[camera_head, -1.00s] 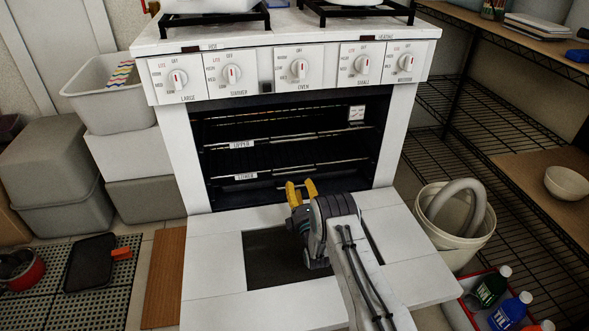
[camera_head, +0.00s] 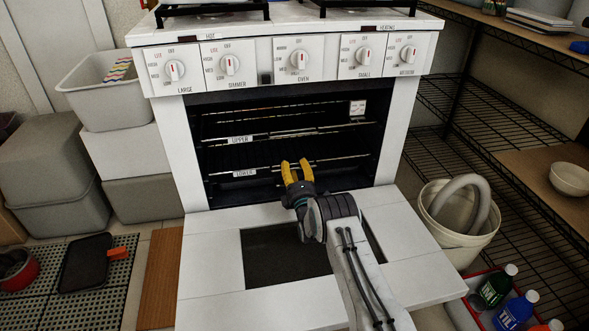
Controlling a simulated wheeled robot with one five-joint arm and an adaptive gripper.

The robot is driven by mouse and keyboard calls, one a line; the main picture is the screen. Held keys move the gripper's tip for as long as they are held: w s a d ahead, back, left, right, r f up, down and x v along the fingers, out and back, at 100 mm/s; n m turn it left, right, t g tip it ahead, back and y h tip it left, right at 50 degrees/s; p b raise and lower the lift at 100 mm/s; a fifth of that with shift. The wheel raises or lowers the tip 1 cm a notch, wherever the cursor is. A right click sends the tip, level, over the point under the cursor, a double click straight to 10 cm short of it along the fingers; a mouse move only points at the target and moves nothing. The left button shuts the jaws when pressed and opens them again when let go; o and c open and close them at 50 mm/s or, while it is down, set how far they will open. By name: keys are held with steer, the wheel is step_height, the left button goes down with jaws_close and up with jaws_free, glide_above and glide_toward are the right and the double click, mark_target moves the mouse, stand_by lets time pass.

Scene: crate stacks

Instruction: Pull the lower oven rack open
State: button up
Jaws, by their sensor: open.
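The white oven's door (camera_head: 220,275) is folded down flat at the front. The lower rack (camera_head: 275,171), with a white "LOWER" label (camera_head: 244,173) on its front edge, lies inside the dark oven. The upper rack (camera_head: 275,136), labelled "UPPER", is above it. My gripper (camera_head: 296,165) has yellow fingers, is open and empty, and points into the oven opening. Its fingertips overlap the lower rack's front edge in the picture, right of the label; I cannot tell whether they touch it. My arm hides part of the door and its window.
A white bucket (camera_head: 442,241) with a grey hose stands right of the door. A red crate of bottles (camera_head: 500,290) is at the lower right. Grey bins (camera_head: 50,165) are stacked on the left. A wire shelf (camera_head: 450,110) stands on the right.

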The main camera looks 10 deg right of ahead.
jaws_close()
stand_by(0.4)
